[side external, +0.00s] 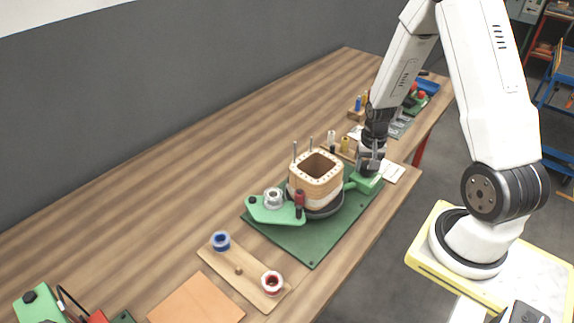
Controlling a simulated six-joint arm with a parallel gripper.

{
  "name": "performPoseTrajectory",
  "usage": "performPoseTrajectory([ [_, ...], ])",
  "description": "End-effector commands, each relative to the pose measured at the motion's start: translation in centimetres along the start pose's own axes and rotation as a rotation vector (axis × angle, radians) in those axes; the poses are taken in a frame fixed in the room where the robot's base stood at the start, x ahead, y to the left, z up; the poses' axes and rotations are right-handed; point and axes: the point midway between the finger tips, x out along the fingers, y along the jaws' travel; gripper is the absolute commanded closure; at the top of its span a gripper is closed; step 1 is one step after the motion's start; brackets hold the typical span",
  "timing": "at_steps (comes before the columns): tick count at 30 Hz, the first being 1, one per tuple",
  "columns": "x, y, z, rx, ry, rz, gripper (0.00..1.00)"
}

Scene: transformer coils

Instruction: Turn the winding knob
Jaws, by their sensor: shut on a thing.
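The winding fixture stands on a green baseplate (312,248), with a square wooden coil former (318,178) upright on a dark round turntable (325,211). A green drive housing (366,184) sits at the plate's right end. My gripper (369,168) points down onto the top of this housing and is shut on the winding knob there. The knob is mostly hidden by the fingers and too small to make out. A green bracket (270,212) on the left side carries a pale spool (273,197) and a red-and-black part (299,202).
A wooden board (238,271) in front holds a blue spool (221,240) and a red spool (271,282). A tan sheet (196,301) lies nearby. Small parts and a blue tray (428,86) stand behind my gripper. The table's left middle is clear.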

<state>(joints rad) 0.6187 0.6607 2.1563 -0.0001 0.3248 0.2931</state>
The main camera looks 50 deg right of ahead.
Motion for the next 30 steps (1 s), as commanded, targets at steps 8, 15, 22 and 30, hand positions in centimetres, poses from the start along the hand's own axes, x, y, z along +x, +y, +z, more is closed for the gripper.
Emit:
performPoseTrajectory([
  [8, -0.01, -0.01, -0.03, 0.152, 0.001, -0.001, 1.0],
  [15, 0.0, 0.0, -0.03, 0.195, 0.001, 0.0, 1.0],
  [22, 0.0, 0.0, -0.03, 0.197, 0.001, 0.0, 1.0],
  [30, 0.0, 0.0, -0.02, 0.196, 0.001, 0.0, 0.06],
])
